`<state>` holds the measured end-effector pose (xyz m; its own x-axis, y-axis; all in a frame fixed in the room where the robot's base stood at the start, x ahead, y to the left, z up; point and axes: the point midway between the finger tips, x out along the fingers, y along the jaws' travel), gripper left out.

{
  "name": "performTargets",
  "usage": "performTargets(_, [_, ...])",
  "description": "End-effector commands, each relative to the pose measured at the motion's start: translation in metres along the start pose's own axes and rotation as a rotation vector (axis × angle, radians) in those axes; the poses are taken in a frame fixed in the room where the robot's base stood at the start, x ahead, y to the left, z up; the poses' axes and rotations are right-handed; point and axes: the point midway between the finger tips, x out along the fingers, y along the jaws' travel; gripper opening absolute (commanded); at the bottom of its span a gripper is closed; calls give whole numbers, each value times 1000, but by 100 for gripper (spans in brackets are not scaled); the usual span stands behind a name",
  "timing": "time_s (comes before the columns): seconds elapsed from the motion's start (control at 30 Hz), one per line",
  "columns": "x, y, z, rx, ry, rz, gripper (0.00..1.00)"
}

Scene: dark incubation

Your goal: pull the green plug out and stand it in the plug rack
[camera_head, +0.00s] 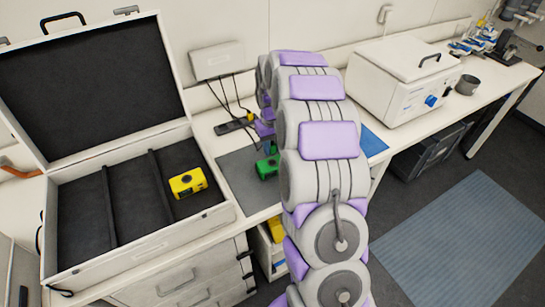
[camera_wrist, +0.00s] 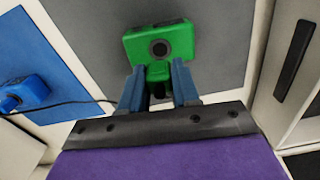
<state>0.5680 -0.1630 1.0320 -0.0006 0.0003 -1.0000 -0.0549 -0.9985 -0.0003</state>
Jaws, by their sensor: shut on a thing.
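A green box (camera_wrist: 160,42) with a dark round opening lies on a grey mat. It also shows in the head view (camera_head: 267,167), left of my arm. In the wrist view, my gripper (camera_wrist: 158,88) has its two blue fingers closed around the small green plug (camera_wrist: 158,72) at the near side of the box. The plug looks in line with the box and close against it; I cannot tell whether it is fully seated. My arm covers part of the bench in the head view. I cannot make out the plug rack with certainty.
An open case (camera_head: 130,258) with a yellow box (camera_head: 187,182) stands left of the grey mat (camera_head: 236,172). A dark strip (camera_head: 235,125) with cables lies behind. A blue box (camera_wrist: 25,90) with a cord is on a blue mat. A white lidded machine (camera_head: 400,85) stands right.

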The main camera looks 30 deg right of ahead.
Motion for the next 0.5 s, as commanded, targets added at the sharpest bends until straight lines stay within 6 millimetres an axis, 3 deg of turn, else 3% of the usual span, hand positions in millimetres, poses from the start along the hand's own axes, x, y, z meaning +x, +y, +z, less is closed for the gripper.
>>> performTargets(0.5, [-11,0,0,0,-1,0,0])
